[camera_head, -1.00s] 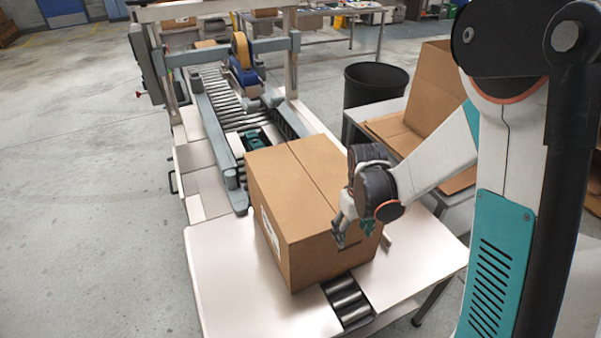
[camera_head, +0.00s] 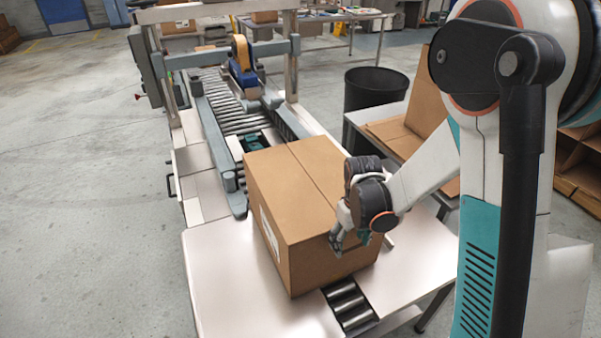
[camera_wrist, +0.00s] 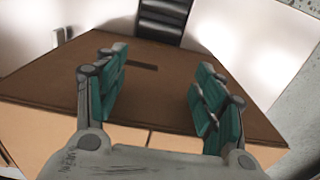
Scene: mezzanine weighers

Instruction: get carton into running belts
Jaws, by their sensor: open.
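A closed brown carton (camera_head: 292,195) with a white label on its left side sits on the infeed table at the near end of the case sealer, over the rollers. My gripper (camera_head: 338,244) is at the carton's near right face. In the wrist view the fingers (camera_wrist: 152,100) are spread apart with the carton's brown face (camera_wrist: 150,75) and a dark slot in it between and beyond them. Whether the fingertips touch the carton I cannot tell. The running belts are not clearly seen; grey side rails (camera_head: 216,135) flank the roller lane beyond the carton.
The infeed table (camera_head: 225,270) has bare white plates left and right of rollers (camera_head: 348,302). A tape head (camera_head: 242,65) stands over the lane farther back. A black bin (camera_head: 374,88) and an open carton (camera_head: 428,95) on a side table stand at right.

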